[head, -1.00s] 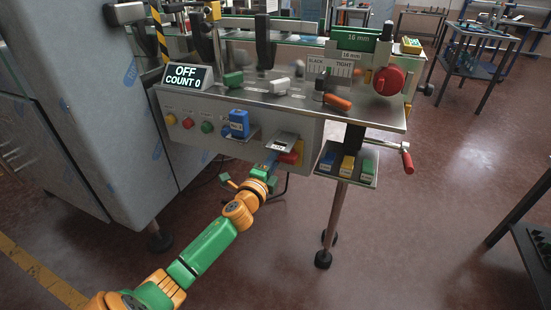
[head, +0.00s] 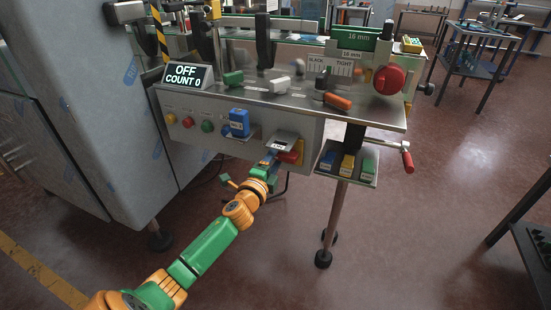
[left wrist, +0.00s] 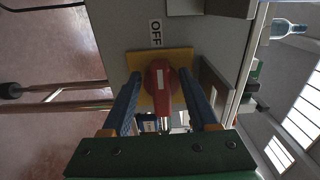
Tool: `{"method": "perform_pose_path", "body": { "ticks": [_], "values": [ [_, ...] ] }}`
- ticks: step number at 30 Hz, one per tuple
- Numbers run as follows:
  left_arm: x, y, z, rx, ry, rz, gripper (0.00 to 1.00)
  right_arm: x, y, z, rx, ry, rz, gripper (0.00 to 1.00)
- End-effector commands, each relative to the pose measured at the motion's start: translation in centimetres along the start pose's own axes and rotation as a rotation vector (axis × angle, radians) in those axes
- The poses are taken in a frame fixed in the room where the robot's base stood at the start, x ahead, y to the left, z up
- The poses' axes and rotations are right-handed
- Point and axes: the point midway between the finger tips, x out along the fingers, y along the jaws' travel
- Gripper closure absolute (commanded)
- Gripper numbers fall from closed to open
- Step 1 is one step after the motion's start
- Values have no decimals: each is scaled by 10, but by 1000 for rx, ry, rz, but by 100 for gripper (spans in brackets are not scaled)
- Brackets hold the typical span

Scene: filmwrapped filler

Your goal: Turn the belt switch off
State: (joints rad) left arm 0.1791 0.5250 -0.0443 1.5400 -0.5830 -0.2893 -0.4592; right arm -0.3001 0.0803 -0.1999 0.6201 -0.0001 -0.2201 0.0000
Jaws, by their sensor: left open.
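The belt switch is a red handle (left wrist: 160,85) on a yellow plate (left wrist: 178,57), with an OFF label (left wrist: 156,33) beside the plate in the left wrist view. In the head view the red handle (head: 290,157) shows at the right end of the machine's front panel, under a small metal hood (head: 283,140). My left gripper (left wrist: 162,90) is open, with one blue finger on each side of the red handle. I cannot tell whether the fingers touch it. In the head view my left gripper (head: 270,161) is partly hidden below the hood. My right gripper is not in view.
A display (head: 188,76) reads OFF, COUNT 0. A blue block (head: 238,122) and several round buttons sit on the panel left of the switch. A small shelf (head: 345,173) with coloured blocks and a red-handled crank (head: 407,160) are to the right. The floor in front is open.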

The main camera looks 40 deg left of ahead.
Motion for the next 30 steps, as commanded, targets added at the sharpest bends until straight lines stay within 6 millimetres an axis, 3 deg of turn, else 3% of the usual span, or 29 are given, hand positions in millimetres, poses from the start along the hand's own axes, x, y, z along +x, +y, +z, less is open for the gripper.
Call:
{"method": "perform_pose_path", "body": {
  "ticks": [4, 15, 28, 30],
  "values": [
    [-11, 0, 0, 1, 1, 1, 40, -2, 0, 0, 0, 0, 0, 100],
    [-68, 1, 0, -1, 0, 2, 40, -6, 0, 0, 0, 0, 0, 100],
    [-71, 0, 0, 0, 0, 0, 40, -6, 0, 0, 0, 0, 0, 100],
    [-71, 9, 1, -14, -4, 22, 40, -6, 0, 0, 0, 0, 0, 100]
  ]
}}
